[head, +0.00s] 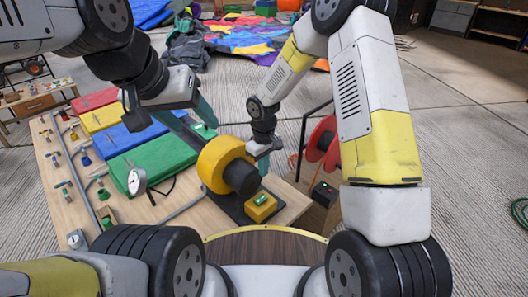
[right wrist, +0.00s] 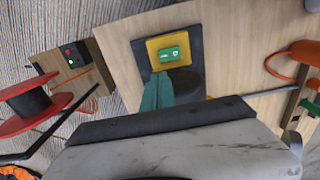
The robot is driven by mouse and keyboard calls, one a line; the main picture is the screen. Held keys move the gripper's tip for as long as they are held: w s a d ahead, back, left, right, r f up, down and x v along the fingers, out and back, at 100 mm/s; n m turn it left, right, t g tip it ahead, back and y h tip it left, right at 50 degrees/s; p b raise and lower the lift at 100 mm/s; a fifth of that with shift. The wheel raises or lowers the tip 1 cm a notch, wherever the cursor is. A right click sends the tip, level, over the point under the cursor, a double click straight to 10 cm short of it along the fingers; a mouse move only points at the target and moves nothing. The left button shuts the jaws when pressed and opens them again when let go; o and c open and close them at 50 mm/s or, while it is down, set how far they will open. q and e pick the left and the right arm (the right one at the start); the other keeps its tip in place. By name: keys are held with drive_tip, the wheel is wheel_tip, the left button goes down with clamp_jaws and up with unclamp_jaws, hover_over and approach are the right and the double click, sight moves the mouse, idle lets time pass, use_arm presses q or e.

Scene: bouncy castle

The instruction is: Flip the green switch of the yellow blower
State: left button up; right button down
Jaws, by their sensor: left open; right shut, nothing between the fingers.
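The yellow blower (head: 222,163) stands on a black base plate on the wooden table, with a dark motor end facing me. In front of it is a yellow switch box (head: 261,208) with a green switch (head: 261,199) on top. The right wrist view shows the green switch (right wrist: 174,53) lit on the yellow box (right wrist: 155,48). My right gripper (right wrist: 160,76) is shut and empty, its teal fingertips just short of the box and apart from the switch. My left gripper (head: 200,122) is open and empty, above the table behind the blower.
Red, yellow, blue and green folded mats (head: 152,160) lie on the table at left, with a gauge (head: 137,181) and several small fittings. A red reel (head: 321,139) and a box with small lights (head: 323,194) stand to the right.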

sight(264, 194)
wheel_tip(264, 194, down, 10)
drive_tip(key=shift+f, duration=0.1)
idle(0.4)
drive_tip(key=shift+d+f, duration=0.1)
drive_tip(key=shift+f, duration=0.05)
idle(0.3)
drive_tip(key=shift+r, duration=0.85)
use_arm(q)
drive_tip(key=shift+w+d, duration=0.25)
drive_tip(key=shift+d, duration=0.2)
use_arm(e)
wheel_tip(264, 194, up, 14)
drive_tip(key=w+d, duration=0.1)
drive_tip(key=shift+w+d, duration=0.35)
drive_tip(key=shift+w, duration=0.05)
drive_tip(key=shift+f, duration=0.15)
